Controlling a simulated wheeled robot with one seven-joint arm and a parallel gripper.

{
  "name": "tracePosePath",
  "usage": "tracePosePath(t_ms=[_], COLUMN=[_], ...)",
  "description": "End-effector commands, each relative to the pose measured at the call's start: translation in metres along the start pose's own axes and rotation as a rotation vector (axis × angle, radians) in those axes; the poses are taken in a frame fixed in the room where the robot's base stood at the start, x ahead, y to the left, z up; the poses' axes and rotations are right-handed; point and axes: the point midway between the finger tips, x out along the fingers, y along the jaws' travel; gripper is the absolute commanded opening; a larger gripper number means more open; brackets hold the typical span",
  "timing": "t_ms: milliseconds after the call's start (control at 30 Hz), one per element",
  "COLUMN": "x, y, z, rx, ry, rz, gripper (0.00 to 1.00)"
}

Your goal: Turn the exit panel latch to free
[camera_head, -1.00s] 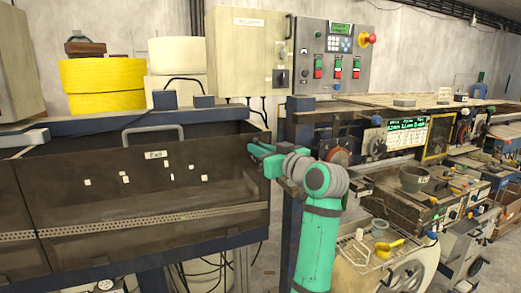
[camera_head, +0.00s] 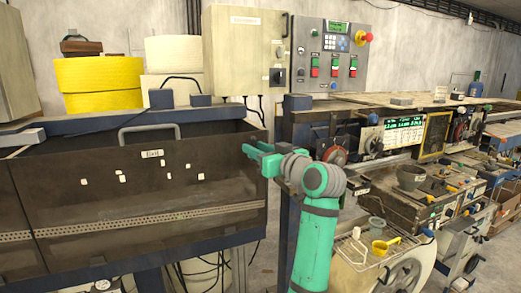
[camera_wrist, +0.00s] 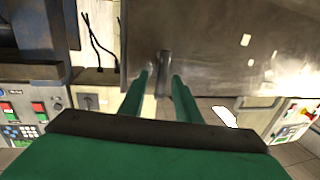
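The brown, see-through exit panel (camera_head: 120,190) fills the left of the head view, with a grey handle (camera_head: 150,130) along its top. My green gripper (camera_head: 262,157) is at the panel's upper right corner. In the wrist view the panel (camera_wrist: 215,40) fills the upper right, and my gripper's two fingers (camera_wrist: 161,75) stand apart. A small upright grey piece (camera_wrist: 164,62), apparently the latch, shows between the fingertips at the panel's edge. I cannot tell whether either finger touches it. In the head view the latch is hidden behind my gripper.
A beige electrical cabinet (camera_head: 245,50) and a button box (camera_head: 330,55) with a red stop knob stand above and behind. Yellow rolls (camera_head: 97,82) stand behind the panel.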

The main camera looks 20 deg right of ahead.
Motion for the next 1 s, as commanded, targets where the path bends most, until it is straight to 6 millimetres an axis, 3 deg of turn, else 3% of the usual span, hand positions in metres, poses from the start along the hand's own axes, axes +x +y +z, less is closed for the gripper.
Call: tracePosePath(t_ms=[167,600,800,1000], x=[-0.013,-0.090,-0.106,-0.108], y=[0.000,0.002,0.001,0.001], z=[-0.001,0.000,0.001,0.001], rx=[0.000,0.000,0.002,0.002], ry=[0.003,0.000,-0.001,-0.002], rz=[0.001,0.004,0.001,0.001], gripper=[0.30,0.30,0.30,0.30])
